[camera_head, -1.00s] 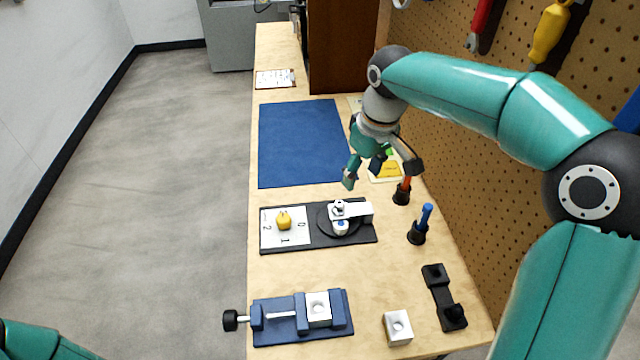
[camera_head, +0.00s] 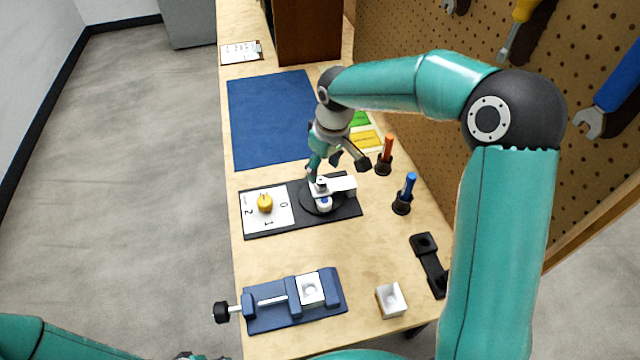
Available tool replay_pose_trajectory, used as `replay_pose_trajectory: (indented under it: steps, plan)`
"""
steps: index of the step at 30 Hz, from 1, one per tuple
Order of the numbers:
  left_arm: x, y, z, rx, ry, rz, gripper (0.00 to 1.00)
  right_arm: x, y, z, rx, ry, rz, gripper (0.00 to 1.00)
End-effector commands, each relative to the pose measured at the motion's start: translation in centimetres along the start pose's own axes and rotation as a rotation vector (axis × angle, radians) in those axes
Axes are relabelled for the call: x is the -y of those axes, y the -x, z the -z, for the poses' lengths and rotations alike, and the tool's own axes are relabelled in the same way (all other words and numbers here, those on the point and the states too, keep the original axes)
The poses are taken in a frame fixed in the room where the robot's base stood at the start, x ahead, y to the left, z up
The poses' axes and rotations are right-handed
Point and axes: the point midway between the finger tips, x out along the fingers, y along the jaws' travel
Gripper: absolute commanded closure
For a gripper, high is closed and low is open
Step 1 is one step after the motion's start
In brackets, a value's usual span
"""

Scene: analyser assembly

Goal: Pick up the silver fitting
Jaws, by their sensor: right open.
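My right gripper (camera_head: 336,166) is open and hangs over the back edge of the black base plate (camera_head: 348,209). One finger is close to a small silver-and-dark piece (camera_head: 321,185) on the round black turntable; whether it touches cannot be told. This piece may be the silver fitting, but it is too small to be sure. A white arm-like part (camera_head: 342,184) and a white-and-blue piece (camera_head: 324,204) sit around it. Nothing is seen between the right fingers. Only a teal part of my left arm shows at bottom left; its gripper is not clearly seen.
A yellow knob (camera_head: 265,203) sits on a numbered white card. Orange-handled (camera_head: 386,154) and blue-handled (camera_head: 405,194) tools stand at right. A blue vise (camera_head: 270,304), a white block (camera_head: 391,300) and a black bracket (camera_head: 428,264) are nearer. The blue mat (camera_head: 270,118) is clear.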

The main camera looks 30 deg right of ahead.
Motion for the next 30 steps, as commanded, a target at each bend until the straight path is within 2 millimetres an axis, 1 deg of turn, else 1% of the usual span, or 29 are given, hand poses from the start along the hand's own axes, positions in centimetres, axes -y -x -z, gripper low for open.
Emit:
replay_pose_trajectory:
  steps: [5, 13, 17, 22, 23, 30]
  plan:
    - [-0.1, 0.2, 0.0, 0.000, 0.000, 0.000, 0.60, -0.1, -1.1, 0.0, 0.003, 0.000, 0.001, 0.41]
    - [-0.3, 0.8, 0.0, 0.000, 0.000, 0.000, 0.60, -0.3, -4.7, 0.1, 0.002, 0.000, 0.001, 0.41]
    - [-0.3, 0.8, 0.0, 0.000, 0.000, 0.000, 0.60, -0.3, -5.4, 0.1, 0.000, 0.000, 0.001, 0.41]
    - [-0.3, 0.8, 0.0, 0.000, 0.000, 0.000, 0.60, -0.3, -5.4, 0.1, -0.001, 0.000, 0.000, 0.41]
    - [-0.3, 0.8, 0.0, 0.000, 0.000, 0.000, 0.60, -0.3, -5.4, 0.1, -0.001, 0.000, 0.000, 0.43]
    - [-0.3, 0.8, 0.0, 0.000, 0.000, 0.000, 0.60, -0.3, -5.4, 0.1, -0.001, -0.001, 0.000, 0.83]
